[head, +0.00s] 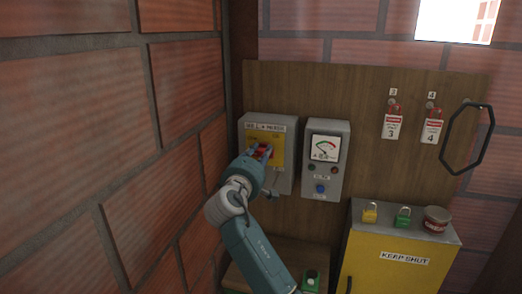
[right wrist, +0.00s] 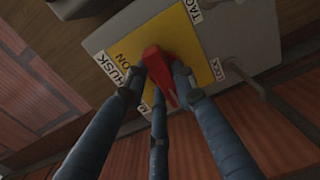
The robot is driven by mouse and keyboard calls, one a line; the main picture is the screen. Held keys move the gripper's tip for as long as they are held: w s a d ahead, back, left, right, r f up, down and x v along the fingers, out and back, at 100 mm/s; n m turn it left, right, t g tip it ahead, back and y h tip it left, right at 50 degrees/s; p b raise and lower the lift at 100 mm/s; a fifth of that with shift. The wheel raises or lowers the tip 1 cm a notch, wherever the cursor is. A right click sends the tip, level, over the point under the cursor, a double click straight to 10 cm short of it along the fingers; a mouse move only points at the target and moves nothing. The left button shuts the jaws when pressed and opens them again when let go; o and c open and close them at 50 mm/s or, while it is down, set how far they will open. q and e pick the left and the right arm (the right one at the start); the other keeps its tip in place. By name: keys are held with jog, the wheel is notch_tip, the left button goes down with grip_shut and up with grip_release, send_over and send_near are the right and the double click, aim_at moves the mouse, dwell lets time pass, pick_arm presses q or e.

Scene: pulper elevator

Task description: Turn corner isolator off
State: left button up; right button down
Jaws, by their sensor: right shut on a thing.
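The corner isolator is a grey box (head: 285,181) with a yellow plate (head: 278,150) and a red handle, on the wooden board beside the brick corner. In the right wrist view the red handle (right wrist: 158,72) stands on the yellow plate (right wrist: 198,42), tilted in the picture, near the word ON. My right gripper (head: 262,152) is at the handle, its fingers (right wrist: 162,82) shut around it. The fingers hide part of the handle and some lettering on the plate. My left gripper is not in view.
A grey meter box (head: 325,160) with a dial stands close to the right of the isolator. A brick wall (head: 110,150) is close on the left. Red tagged padlocks (head: 393,121) hang further right. A yellow cabinet (head: 385,270) below carries two padlocks and a round tin (head: 436,218).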

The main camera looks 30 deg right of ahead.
jog(key=shift+n, duration=0.3)
jog(key=c, duration=1.4)
grip_release()
jog(key=v, duration=1.2)
